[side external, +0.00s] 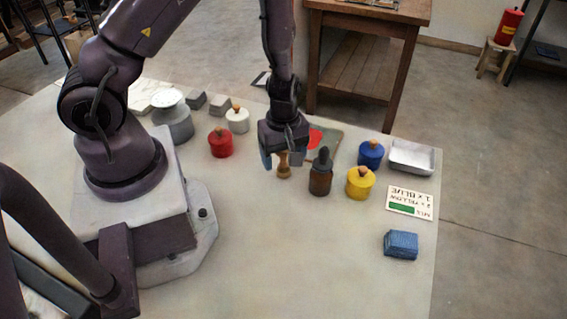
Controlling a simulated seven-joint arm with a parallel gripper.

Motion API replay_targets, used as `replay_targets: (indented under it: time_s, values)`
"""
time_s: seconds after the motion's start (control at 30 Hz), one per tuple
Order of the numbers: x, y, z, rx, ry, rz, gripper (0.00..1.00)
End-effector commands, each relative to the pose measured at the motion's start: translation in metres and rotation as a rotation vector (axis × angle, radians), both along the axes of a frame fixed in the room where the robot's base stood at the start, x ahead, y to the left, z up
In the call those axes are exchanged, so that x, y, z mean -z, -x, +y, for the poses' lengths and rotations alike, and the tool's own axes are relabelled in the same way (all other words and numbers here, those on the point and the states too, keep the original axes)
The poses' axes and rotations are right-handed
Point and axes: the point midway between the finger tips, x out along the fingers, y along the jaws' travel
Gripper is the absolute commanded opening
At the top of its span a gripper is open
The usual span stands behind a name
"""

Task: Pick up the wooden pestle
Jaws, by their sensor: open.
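The wooden pestle (284,170) stands upright on the pale table, in the middle of the side external view. It is light brown, and its upper part is partly hidden by my gripper. My gripper (283,160) points down directly over the pestle. Its fingers are open, one on each side of the pestle's upper part as seen here. I cannot tell whether either finger touches it.
A brown dropper bottle (320,176) stands close to the right. A yellow pot (360,183), a blue pot (371,154) and a metal tray (411,157) lie further right. A red pot (221,143) stands left. The front table area is clear beside a blue cloth (401,244).

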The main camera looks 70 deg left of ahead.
Motion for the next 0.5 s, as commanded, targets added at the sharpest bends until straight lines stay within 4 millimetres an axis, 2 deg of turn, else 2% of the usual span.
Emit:
replay_targets:
  time_s: [0.27, 0.37, 0.5]
  values:
    - [0.0054, -0.0002, -0.0002, -0.001, 0.000, -0.001, 0.70]
    - [0.0052, -0.0002, -0.0002, -0.001, 0.000, -0.001, 0.51]
    - [0.0051, -0.0002, -0.0002, 0.000, 0.000, -0.001, 0.19]
